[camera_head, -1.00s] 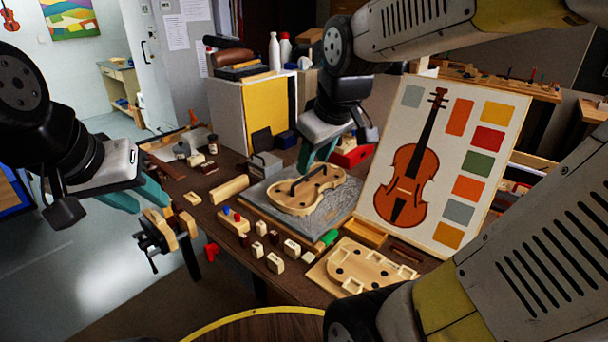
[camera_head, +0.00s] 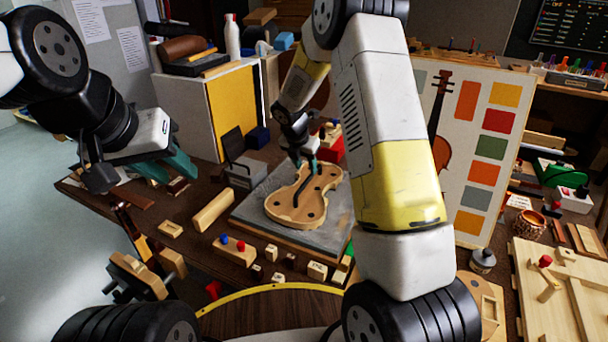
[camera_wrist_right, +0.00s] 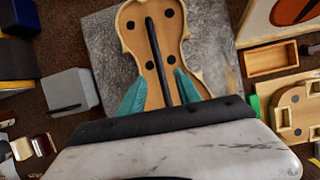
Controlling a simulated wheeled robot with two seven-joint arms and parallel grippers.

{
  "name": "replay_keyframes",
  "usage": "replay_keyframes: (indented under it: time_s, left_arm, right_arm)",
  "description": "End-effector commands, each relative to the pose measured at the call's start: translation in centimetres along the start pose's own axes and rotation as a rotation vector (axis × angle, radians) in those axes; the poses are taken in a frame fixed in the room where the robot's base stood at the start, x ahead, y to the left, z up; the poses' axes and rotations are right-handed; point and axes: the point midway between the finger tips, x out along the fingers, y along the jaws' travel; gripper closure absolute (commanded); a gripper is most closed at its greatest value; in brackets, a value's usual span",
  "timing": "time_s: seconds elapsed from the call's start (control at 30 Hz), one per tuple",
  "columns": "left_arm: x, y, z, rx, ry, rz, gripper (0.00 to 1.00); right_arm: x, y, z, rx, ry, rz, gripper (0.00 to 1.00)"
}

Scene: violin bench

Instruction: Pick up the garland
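The violin-shaped wooden piece, which I take to be the garland (camera_head: 287,206), lies flat on a grey slab (camera_head: 331,240), with a raised rim and dark round holes. A dark bar (camera_wrist_right: 158,62) runs along its middle. The garland (camera_wrist_right: 128,30) also shows in the right wrist view. My right gripper (camera_head: 304,161) is over the garland's far end. In the wrist view its teal fingers (camera_wrist_right: 162,76) are apart on either side of the bar, with gaps to it; exact height is unclear. My left gripper (camera_head: 181,177) is open and empty, left of the slab.
A grey box (camera_head: 245,172) and red box (camera_head: 330,148) stand behind the slab. Small wooden blocks (camera_head: 317,270) and a block with coloured pegs (camera_head: 235,250) lie in front. A violin picture board (camera_head: 488,150) stands to the right. My right arm hides part of the bench.

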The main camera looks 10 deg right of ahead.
Motion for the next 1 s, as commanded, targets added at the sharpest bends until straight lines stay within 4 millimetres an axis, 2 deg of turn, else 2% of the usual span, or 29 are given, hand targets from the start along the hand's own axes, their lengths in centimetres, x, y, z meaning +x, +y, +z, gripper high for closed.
replay_keyframes:
  time_s: [0.37, 0.7, 1.0]
  left_arm:
    - [0.0, 0.0, 0.0, 0.000, 0.000, 0.000, 0.64]
    - [0.0, 0.0, 0.0, 0.000, 0.000, 0.000, 0.64]
    - [0.0, 0.0, 0.0, 0.000, 0.000, 0.000, 0.64]
  right_arm:
    - [3.7, 0.2, -0.3, -0.046, 0.000, -0.006, 0.60]
    - [8.2, 0.0, -0.4, -0.044, 0.000, -0.005, 0.60]
    - [8.6, 0.0, -0.4, -0.043, -0.001, -0.004, 0.62]
